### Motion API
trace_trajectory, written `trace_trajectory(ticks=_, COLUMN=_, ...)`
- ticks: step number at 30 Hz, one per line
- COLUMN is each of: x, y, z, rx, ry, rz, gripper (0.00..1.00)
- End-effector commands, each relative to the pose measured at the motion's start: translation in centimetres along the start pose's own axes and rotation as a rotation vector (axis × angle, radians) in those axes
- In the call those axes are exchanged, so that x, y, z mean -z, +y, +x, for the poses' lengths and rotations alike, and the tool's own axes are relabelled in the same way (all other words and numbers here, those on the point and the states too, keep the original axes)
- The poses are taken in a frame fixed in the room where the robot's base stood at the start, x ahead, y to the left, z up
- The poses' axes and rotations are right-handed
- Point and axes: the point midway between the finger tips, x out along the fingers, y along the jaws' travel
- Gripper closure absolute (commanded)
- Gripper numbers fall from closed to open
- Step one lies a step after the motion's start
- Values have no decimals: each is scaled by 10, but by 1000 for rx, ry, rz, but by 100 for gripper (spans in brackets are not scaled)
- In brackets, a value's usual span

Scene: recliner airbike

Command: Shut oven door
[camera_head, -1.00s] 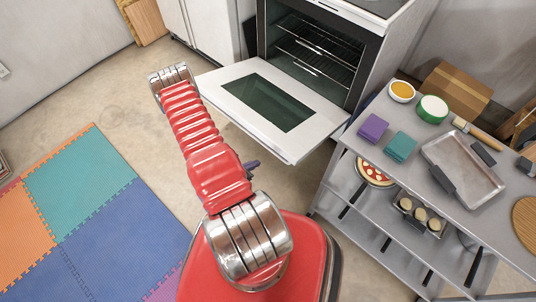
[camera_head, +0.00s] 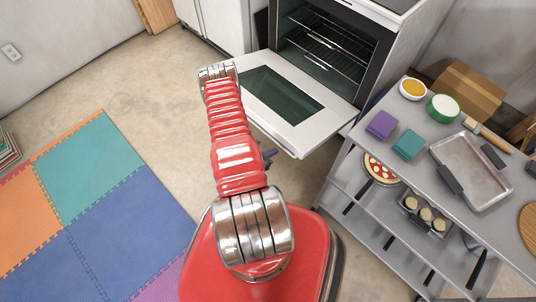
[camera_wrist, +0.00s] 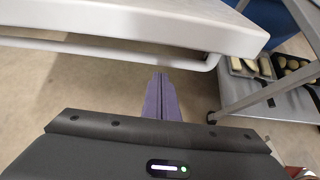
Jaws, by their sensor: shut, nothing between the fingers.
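The oven (camera_head: 335,45) stands at the back with its white door (camera_head: 325,125) folded down, wide open and roughly level. The door has a dark glass window, and my red arm covers its left part in the head view. In the wrist view the door's edge (camera_wrist: 225,30) crosses the top, with its bar handle (camera_wrist: 110,48) along it. My gripper (camera_wrist: 160,76) is shut and empty, its purple fingertips just below the handle in the picture and apparently clear of it. In the head view part of my gripper (camera_head: 269,157) shows beside my arm, near the door's front edge.
A grey metal shelf table (camera_head: 400,185) stands close right of the door, holding bowls, purple and teal blocks and a tray (camera_head: 472,170). A pizza (camera_head: 380,168) is on its lower shelf. Coloured floor mats (camera_head: 120,210) lie left. Bare floor (camera_head: 160,110) is free left of the oven.

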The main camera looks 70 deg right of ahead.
Motion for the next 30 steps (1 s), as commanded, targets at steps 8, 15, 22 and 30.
trace_trajectory(ticks=8, x=-19, y=0, z=-1, rx=-1, ry=0, rz=1, gripper=100)
trace_trajectory(ticks=15, x=-35, y=0, z=-7, rx=0, ry=0, rz=2, gripper=100)
trace_trajectory(ticks=22, x=-38, y=0, z=-8, rx=0, ry=0, rz=0, gripper=100)
trace_trajectory(ticks=30, x=-37, y=0, z=-10, rx=-1, ry=1, rz=0, gripper=100)
